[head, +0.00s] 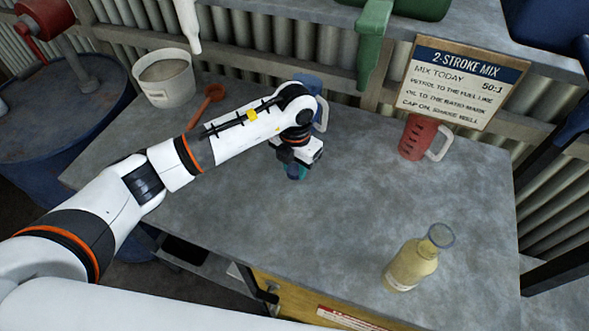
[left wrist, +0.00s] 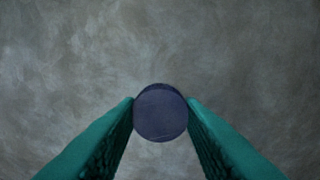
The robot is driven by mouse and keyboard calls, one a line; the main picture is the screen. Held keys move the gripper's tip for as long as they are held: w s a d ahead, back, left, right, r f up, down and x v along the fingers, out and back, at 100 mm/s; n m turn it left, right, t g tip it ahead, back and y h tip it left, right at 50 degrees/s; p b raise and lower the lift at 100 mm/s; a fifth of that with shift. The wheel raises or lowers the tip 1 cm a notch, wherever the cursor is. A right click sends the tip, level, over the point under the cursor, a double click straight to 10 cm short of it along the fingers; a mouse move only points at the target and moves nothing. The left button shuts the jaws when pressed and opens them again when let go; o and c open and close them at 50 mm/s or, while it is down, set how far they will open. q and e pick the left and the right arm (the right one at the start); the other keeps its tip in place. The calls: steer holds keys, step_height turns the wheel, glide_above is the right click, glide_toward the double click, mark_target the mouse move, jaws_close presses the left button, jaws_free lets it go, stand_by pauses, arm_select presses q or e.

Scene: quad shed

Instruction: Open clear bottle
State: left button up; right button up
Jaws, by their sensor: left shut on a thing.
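The clear bottle (head: 412,264) stands upright near the front right of the bench, with pale yellow contents. Its top shows a round bluish-grey rim; its neck looks uncapped, but the picture is too small to be sure. My left gripper (head: 296,174) points down over the middle of the bench, well to the left of the bottle. In the left wrist view its teal fingers (left wrist: 160,112) are shut on a round dark blue cap (left wrist: 160,113), with bare bench below. The cap's height above the bench is hard to judge. My right gripper is not in view.
A red jug (head: 420,138) stands at the back right below a mix sign (head: 458,83). A blue jug (head: 314,92) is partly hidden behind my left arm. A white bucket (head: 164,78) and red scoop (head: 208,100) are at the back left. The bench middle (head: 360,200) is clear.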

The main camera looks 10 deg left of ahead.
mark_target(295, 169)
arm_select(q)
step_height(295, 169, down, 2)
steer(key=shift+s+f+p, duration=0.1)
steer(key=shift+f+p, duration=0.15)
steer(key=shift+p, duration=0.05)
steer(key=shift+f, duration=0.35)
steer(key=o, duration=1.1)
steer(key=shift+r, duration=0.25)
step_height(295, 169, up, 12)
steer(key=b, duration=0.3)
steer(key=shift+b, duration=0.35)
